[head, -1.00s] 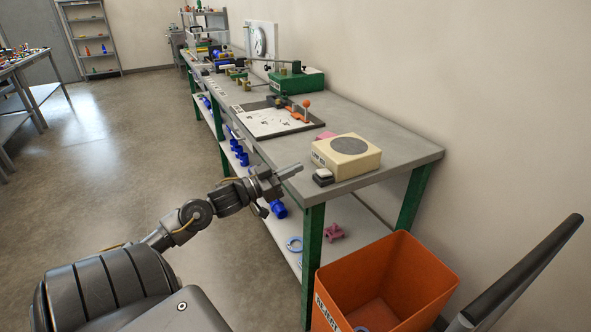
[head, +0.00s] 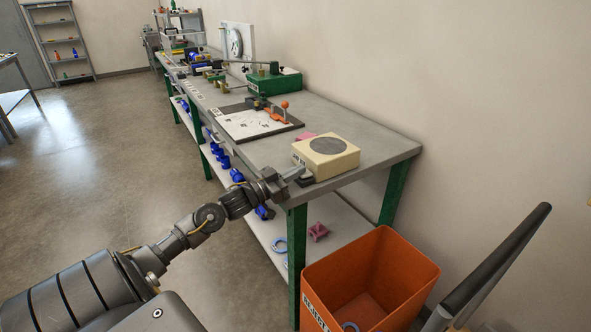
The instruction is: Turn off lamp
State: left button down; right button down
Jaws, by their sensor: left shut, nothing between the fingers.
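A beige box (head: 325,166) with a round grey disc on top sits near the front end of the workbench. I cannot tell whether it is the lamp or whether anything is lit. A small dark switch block (head: 306,182) stands at its near left corner. My left gripper (head: 296,173) is shut and empty, with its fingertips over the switch block, hiding its pale button. I cannot tell whether they touch it. My right gripper is not in view.
The grey workbench (head: 355,115) on green legs runs along the wall. An orange reject bin (head: 405,285) stands at its near end. A board with a white sheet (head: 245,122) and a green box (head: 274,83) lie farther back. The floor at left is clear.

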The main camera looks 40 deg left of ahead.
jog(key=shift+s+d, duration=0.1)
pick_arm(q)
jog(key=shift+f, duration=0.15)
jog(key=shift+s+f+t+b, duration=0.1)
jog(key=shift+f+t+b, duration=0.1)
jog(key=shift+t+b, duration=0.4)
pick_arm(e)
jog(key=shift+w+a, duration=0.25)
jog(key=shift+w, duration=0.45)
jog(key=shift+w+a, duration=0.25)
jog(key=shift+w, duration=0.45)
